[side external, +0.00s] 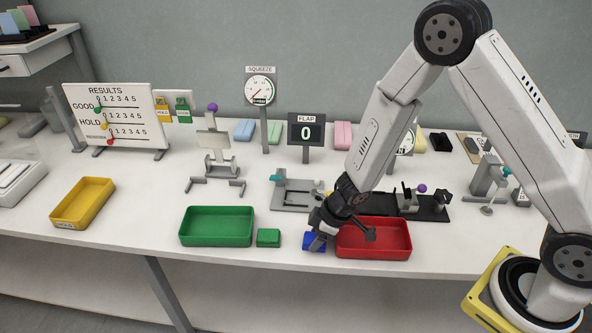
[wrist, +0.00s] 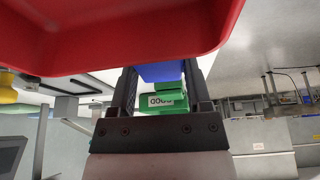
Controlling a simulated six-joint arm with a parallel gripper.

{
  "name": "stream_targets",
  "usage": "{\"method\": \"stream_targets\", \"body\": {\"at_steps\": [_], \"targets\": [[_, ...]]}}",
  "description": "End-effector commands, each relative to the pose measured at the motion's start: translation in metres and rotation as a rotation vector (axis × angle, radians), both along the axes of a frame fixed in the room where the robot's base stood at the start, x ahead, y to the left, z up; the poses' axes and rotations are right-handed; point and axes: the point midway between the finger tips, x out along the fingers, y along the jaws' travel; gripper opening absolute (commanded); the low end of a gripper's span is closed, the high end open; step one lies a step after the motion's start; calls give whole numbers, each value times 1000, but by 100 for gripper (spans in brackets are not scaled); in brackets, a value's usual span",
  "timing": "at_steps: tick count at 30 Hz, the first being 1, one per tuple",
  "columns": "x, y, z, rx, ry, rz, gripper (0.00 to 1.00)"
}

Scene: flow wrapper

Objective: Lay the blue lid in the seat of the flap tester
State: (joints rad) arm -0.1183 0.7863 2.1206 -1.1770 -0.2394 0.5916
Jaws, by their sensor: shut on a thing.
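The blue lid (side external: 314,242) is at the front of the table, between the small green block (side external: 268,238) and the red tray. My gripper (side external: 318,236) is shut on it and partly hides it. In the wrist view my gripper (wrist: 160,72) has its two fingers on either side of the blue lid (wrist: 160,73). Whether the lid still touches the table cannot be told. The flap tester's display (side external: 306,131) reads 0. A grey fixture with a teal part (side external: 292,194) stands in front of it, partly hidden by my arm; its seat is not clear.
The red tray (side external: 374,253) is close beside my gripper and fills the top of the wrist view. A green tray (side external: 216,240) and a yellow tray (side external: 68,220) are to the left. A black fixture (side external: 436,211) stands behind the red tray.

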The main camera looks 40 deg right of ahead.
Motion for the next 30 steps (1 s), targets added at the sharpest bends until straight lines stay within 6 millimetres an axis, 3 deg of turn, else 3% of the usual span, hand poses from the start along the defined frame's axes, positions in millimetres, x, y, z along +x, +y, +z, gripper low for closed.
{"method": "stream_targets", "body": {"at_steps": [13, 30], "targets": [[0, 0, 12, 2, -1, 1, 0], [1, 0, 55, 1, -3, 2, 0]]}}
